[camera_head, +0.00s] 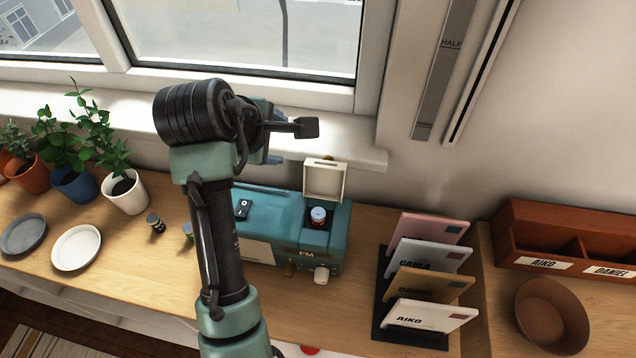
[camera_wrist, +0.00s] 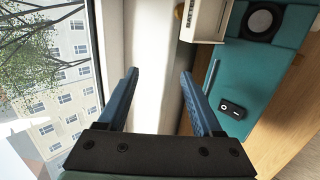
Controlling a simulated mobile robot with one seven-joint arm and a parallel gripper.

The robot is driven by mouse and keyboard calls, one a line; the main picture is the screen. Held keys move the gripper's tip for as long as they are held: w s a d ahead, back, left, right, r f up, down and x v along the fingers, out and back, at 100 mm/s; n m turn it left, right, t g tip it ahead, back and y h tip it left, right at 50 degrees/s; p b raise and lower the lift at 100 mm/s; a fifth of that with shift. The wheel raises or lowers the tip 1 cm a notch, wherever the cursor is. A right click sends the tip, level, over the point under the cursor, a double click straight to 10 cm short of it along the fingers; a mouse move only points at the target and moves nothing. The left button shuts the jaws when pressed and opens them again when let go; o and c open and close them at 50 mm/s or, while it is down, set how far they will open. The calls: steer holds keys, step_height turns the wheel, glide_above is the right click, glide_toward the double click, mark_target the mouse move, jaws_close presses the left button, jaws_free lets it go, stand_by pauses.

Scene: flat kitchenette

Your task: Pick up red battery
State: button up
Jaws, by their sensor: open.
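My gripper (camera_wrist: 158,74) is open and empty, with its two blue fingers apart above the white windowsill. In the head view it is partly hidden behind my wrist, above and behind the teal radio (camera_head: 266,205). The radio stands on the wooden counter with a cream lid (camera_head: 325,180) raised over an open compartment. A short cylinder (camera_head: 318,214) with a pale top and some red on it stands in that compartment; I cannot tell for sure that it is the red battery. In the wrist view the radio (camera_wrist: 277,65) is at the upper right, beyond the right finger.
Plates and potted plants stand farther left. A letter rack (camera_head: 384,290) is to the right. A red spot (camera_head: 310,350) shows at the bottom edge.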

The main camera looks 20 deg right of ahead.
steer(key=s+a+r+n+g+p, duration=0.2)
steer(key=s+r+n+g+p, duration=0.2)
steer(key=s+g+p, duration=0.55)
steer(key=t+b, duration=0.2)
glide_toward(318, 213)
steer(key=d, duration=0.1)
steer(key=shift+n+t+y, duration=0.25)
steer(key=shift+n+y, duration=0.05)
steer(key=shift+y, duration=0.1)
steer(key=shift+p+x, duration=0.8)
steer(key=shift+x, duration=3.3)
steer(key=shift+s+a, duration=0.1)
steer(key=shift+s, duration=0.05)
jaws_close()
